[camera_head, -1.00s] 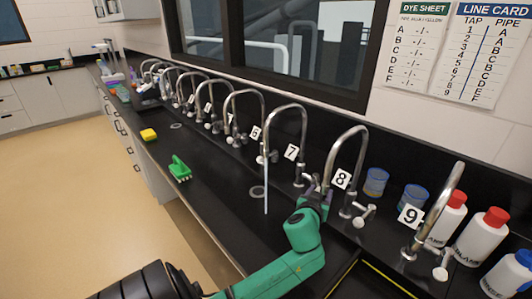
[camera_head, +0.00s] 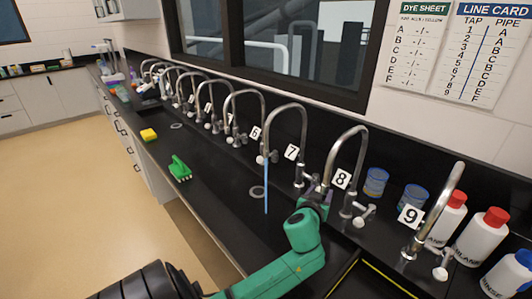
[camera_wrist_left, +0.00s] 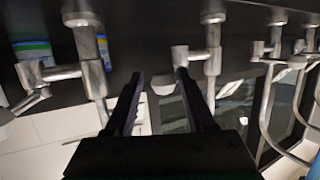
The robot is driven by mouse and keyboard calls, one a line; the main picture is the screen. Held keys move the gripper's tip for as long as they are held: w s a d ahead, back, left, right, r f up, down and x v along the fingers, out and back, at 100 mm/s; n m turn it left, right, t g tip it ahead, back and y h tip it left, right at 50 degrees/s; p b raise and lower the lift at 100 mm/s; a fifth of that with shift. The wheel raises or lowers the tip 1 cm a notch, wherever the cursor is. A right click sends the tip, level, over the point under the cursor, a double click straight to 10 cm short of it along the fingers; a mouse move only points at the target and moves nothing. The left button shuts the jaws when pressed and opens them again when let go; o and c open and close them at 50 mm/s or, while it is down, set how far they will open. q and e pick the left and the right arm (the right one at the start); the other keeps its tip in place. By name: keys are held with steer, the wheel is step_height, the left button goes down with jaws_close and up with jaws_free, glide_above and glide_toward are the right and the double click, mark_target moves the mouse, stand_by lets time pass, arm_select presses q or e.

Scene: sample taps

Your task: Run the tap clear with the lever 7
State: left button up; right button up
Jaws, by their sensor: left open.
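Tap 7 (camera_head: 301,140) is the tall arched steel tap beside the "7" card (camera_head: 291,152). A thin blue stream (camera_head: 266,185) runs down from its spout to the black counter near a round drain (camera_head: 257,192). My left gripper (camera_head: 316,190) is at the right side of tap 7's base. In the left wrist view the gripper (camera_wrist_left: 160,74) is open, with its two dark fingers apart. The lever of tap 7 (camera_wrist_left: 181,56) is by the right fingertip; I cannot tell whether they touch. My right gripper is out of view.
Tap 8 (camera_head: 347,160) stands close on the right, with its lever (camera_head: 366,213) sticking out. Tap 9 (camera_head: 432,220) and white bottles (camera_head: 482,238) are farther right. A green brush (camera_head: 180,168) and yellow sponge (camera_head: 148,134) lie on the counter. A line card (camera_head: 485,50) hangs on the wall.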

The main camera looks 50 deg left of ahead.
arm_select(q)
steer(key=s+a+p, duration=0.1)
steer(key=s+a, duration=0.2)
steer(key=a, duration=0.3)
steer(key=p+v, duration=0.2)
steer(key=v, duration=0.4)
steer(key=shift+s+d+r+p, duration=0.2)
steer(key=shift+d+p, duration=0.1)
steer(key=shift+d, duration=0.1)
stand_by(0.3)
